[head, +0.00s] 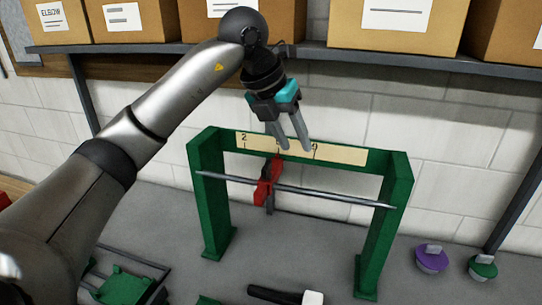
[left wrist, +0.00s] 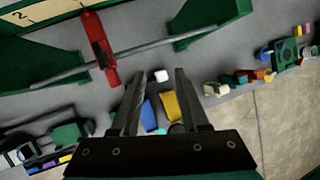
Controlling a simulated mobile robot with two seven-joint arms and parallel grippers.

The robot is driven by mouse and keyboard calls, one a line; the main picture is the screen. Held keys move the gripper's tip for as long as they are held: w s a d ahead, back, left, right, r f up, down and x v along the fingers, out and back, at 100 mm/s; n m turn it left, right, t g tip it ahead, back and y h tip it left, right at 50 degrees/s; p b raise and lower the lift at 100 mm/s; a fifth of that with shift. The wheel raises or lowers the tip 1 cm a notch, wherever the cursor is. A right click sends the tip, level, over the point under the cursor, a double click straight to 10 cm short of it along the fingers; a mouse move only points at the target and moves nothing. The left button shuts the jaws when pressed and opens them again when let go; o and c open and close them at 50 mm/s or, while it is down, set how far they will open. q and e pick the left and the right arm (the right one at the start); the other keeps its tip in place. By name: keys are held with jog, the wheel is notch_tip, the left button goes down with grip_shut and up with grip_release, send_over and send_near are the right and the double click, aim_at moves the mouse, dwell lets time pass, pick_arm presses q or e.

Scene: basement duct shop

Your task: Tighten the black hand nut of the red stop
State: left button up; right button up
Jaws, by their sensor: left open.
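The red stop (head: 264,188) sits on a thin metal rod (head: 325,195) that spans a green frame (head: 207,195). In the left wrist view the stop (left wrist: 99,48) is at the upper left, beyond my fingers and apart from them. My left gripper (head: 294,148) is open and empty, above and right of the stop, in front of the numbered scale strip (head: 343,154) in the head view. My right gripper is not in view.
A shelf (head: 400,61) with cardboard boxes runs along the wall above the frame. A black-and-white tool (head: 285,296) lies on the bench in front. A purple knob (head: 431,258) and a green knob (head: 483,267) stand at right. Small coloured parts lie about in the wrist view.

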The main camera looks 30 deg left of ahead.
pick_arm(q)
jog(key=a+r+n+y, duration=0.2)
jog(key=a+r+y, duration=0.15)
jog(key=a, duration=0.45)
jog(key=p, duration=0.3)
send_near(267, 165)
jog(key=shift+g, duration=0.3)
jog(key=x, duration=0.8)
jog(key=shift+w+a+f, duration=0.1)
jog(key=shift+w+f, duration=0.2)
jog(key=shift+w, duration=0.05)
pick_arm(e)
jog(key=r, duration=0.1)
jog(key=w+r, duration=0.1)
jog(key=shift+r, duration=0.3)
pick_arm(q)
jog(key=shift+c, duration=0.2)
grip_shut()
